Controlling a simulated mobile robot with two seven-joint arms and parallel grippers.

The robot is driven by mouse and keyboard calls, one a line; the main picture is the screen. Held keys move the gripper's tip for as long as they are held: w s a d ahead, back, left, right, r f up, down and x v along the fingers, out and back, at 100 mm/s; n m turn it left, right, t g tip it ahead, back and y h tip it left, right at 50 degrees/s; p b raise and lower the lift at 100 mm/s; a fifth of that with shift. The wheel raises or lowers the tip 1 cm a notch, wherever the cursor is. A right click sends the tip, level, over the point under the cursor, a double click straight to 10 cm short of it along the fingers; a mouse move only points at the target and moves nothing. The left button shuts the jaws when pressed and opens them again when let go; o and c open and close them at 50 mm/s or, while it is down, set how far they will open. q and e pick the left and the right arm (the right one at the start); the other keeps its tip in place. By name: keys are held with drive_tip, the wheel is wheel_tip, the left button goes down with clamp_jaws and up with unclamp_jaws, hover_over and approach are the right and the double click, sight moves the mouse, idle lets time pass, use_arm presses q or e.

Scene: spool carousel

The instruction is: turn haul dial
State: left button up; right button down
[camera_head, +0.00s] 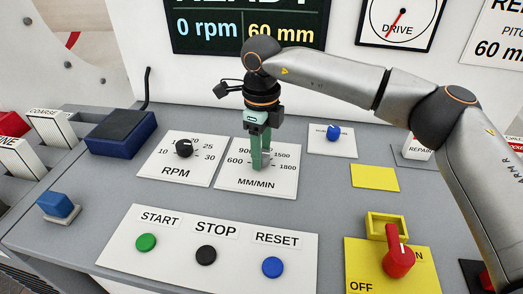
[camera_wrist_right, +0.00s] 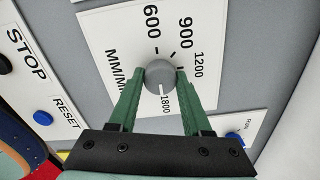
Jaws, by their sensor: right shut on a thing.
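The haul dial is a grey round knob (camera_wrist_right: 161,77) on a white plate marked MM/MIN (camera_head: 256,183), with speed numbers around it. In the right wrist view its white pointer line is toward the 1800 mark. My right gripper (camera_head: 261,165) reaches down onto the dial from above, and its green fingers are shut on the knob's sides. In the head view the fingers hide most of the knob. My left gripper is not in either view.
The black RPM dial (camera_head: 184,148) is left of the haul dial. START (camera_head: 146,242), STOP (camera_head: 206,254) and RESET (camera_head: 272,267) buttons sit in front. A blue knob (camera_head: 333,133) is behind right. A red switch (camera_head: 398,258) stands at front right. The display reads 0 rpm and 60 mm.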

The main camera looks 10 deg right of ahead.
drive_tip(key=shift+c, duration=1.7)
unclamp_jaws()
wheel_tip(320, 180, up, 13)
drive_tip(key=shift+f, duration=0.2)
